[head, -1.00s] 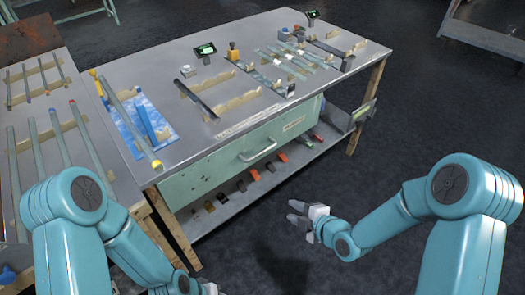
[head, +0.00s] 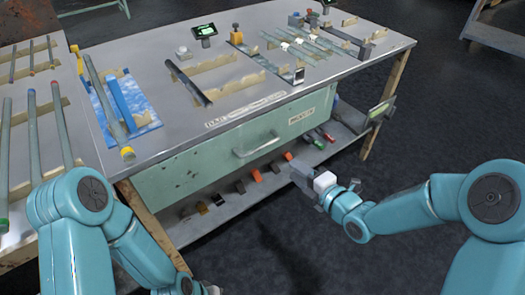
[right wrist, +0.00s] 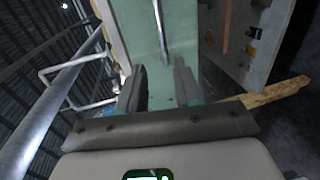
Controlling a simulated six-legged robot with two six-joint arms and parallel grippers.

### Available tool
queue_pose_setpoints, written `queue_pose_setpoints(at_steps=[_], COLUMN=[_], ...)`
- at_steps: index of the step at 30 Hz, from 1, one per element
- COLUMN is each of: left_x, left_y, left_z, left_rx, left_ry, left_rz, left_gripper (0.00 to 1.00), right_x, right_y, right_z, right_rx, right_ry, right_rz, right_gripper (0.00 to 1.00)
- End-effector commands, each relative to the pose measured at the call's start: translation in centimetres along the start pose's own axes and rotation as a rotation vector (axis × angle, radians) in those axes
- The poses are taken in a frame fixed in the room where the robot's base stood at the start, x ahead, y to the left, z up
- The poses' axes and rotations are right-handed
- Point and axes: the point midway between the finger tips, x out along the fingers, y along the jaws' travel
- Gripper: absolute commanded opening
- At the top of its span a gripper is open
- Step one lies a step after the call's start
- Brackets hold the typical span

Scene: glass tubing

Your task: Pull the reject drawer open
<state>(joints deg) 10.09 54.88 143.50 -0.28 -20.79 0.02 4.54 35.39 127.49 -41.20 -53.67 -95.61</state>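The reject drawer (head: 205,165) is the pale green front under the bench top, and it looks shut. Its light metal bar handle (head: 256,147) is at mid-front. My right gripper (head: 293,168) is in front of the drawer, to the right of and below the handle, apart from it. In the right wrist view its two fingers (right wrist: 160,90) are spread with nothing between them. My left gripper is mostly out of frame at the bottom of the head view.
The bench top (head: 150,62) carries tubes, wooden racks and small devices. A lower shelf (head: 222,222) with several coloured items runs beneath the drawer. A wooden leg (head: 383,105) stands at the right corner. A side table (head: 30,180) with tubes is at left. Floor in front is clear.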

Motion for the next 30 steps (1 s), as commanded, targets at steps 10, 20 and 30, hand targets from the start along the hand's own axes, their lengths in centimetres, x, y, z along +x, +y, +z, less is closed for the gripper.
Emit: queue_pose_setpoints(at_steps=[10, 20, 30], left_x=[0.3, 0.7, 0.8], left_y=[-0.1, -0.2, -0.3], left_z=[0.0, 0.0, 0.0], left_rx=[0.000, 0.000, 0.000], left_ry=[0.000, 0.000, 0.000], left_rz=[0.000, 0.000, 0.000], left_gripper=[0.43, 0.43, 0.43], right_x=[5.5, 13.3, 16.6], right_y=[-0.2, -0.2, -0.2], right_z=[-0.2, 0.0, 0.2], right_rx=[-0.001, -0.001, 0.002], right_ry=[0.004, 0.004, 0.002], right_rz=[0.001, 0.001, -0.001], right_gripper=[0.34, 0.34, 0.34])
